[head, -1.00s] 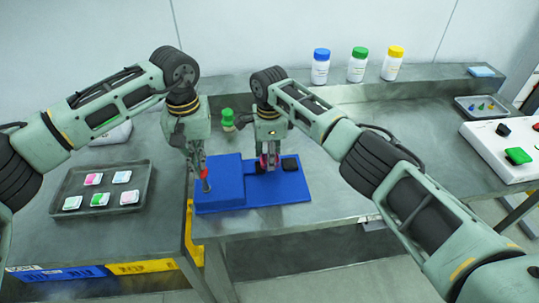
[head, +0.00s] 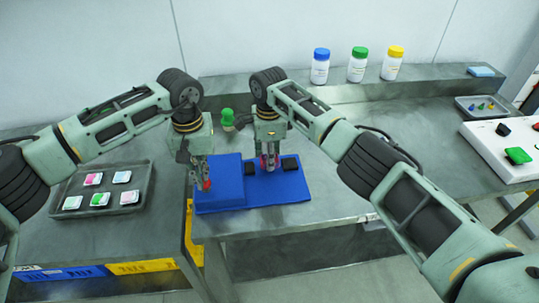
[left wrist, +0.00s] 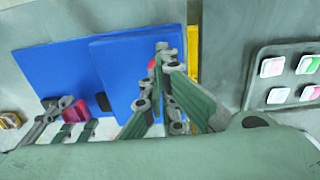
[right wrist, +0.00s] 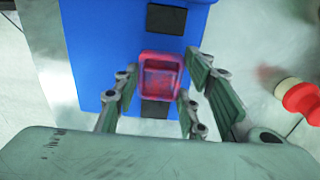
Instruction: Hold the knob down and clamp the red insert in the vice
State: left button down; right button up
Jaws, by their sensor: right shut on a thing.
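The red insert (right wrist: 160,75) is an open pinkish-red box between the fingers of my right gripper (right wrist: 157,90), which is shut on it. It stands over the blue vice (head: 290,190), between two black jaw pads (right wrist: 166,18) (right wrist: 155,109). The lower pad in the right wrist view is close to the insert; a wider gap lies towards the other. The red knob (head: 206,185) is at the left side of the vice. My left gripper (left wrist: 168,58) has its fingertips together at the knob, which also shows partly hidden in the left wrist view (left wrist: 152,64).
A dark tray (head: 130,198) with several small coloured pieces lies at the left. Bottles with blue, green and yellow caps (head: 357,65) stand on the back ledge. Bench space right of the vice is clear.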

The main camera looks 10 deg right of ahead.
pick_arm(q)
jog(key=shift+s+f, duration=0.1)
jog(key=shift+f, duration=0.05)
pick_arm(e)
jog(key=shift+f, duration=0.15)
jog(key=shift+f, duration=0.85)
jog(key=o, duration=1.2)
jog(key=shift+o, duration=0.5)
jog(key=o, duration=0.4)
jog(key=shift+c, duration=0.2)
jog(key=shift+r, duration=4.55)
